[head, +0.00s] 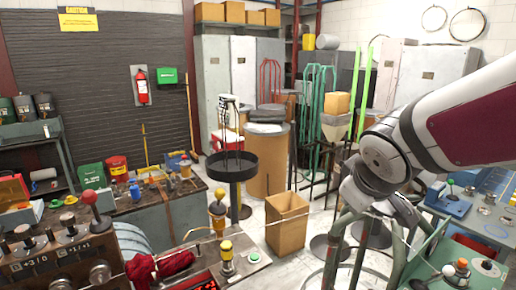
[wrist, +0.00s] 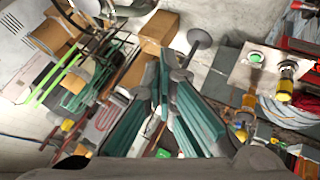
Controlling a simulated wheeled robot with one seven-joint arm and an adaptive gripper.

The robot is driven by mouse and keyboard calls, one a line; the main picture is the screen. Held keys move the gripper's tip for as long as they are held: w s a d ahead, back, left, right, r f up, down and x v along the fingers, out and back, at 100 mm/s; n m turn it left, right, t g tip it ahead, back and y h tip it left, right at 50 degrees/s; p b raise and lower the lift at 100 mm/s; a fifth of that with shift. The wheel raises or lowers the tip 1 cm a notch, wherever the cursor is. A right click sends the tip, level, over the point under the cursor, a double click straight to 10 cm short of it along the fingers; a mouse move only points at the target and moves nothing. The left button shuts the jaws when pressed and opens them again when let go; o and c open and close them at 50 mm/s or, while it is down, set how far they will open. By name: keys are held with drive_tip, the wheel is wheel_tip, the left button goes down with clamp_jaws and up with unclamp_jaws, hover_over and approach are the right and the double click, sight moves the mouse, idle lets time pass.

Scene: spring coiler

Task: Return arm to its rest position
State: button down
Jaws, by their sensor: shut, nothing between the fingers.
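My arm (head: 440,132) reaches in from the right edge in the head view and bends down at a grey joint. My gripper (wrist: 168,78) shows in the wrist view, with its teal-padded fingers shut and nothing held. In the head view I cannot make out its fingertips among the machine parts at the lower right. In the wrist view the fingers appear over a cluttered floor and a bench.
A control panel with knobs and a red-balled lever (head: 88,198) stands at the lower left. An open cardboard box (head: 287,222) and a round black tray on a post (head: 232,167) stand mid-floor. A green-topped machine (head: 470,262) is at the lower right. Some pale floor shows between them.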

drive_tip(key=s+m+g+y, duration=0.1)
drive_tip(key=s+m, duration=0.5)
drive_tip(key=s, duration=1.2)
drive_tip(key=shift+s+g+y+b, duration=0.15)
drive_tip(key=shift+g+y+b, duration=0.3)
drive_tip(key=shift+g, duration=0.35)
drive_tip(key=shift+r, duration=0.1)
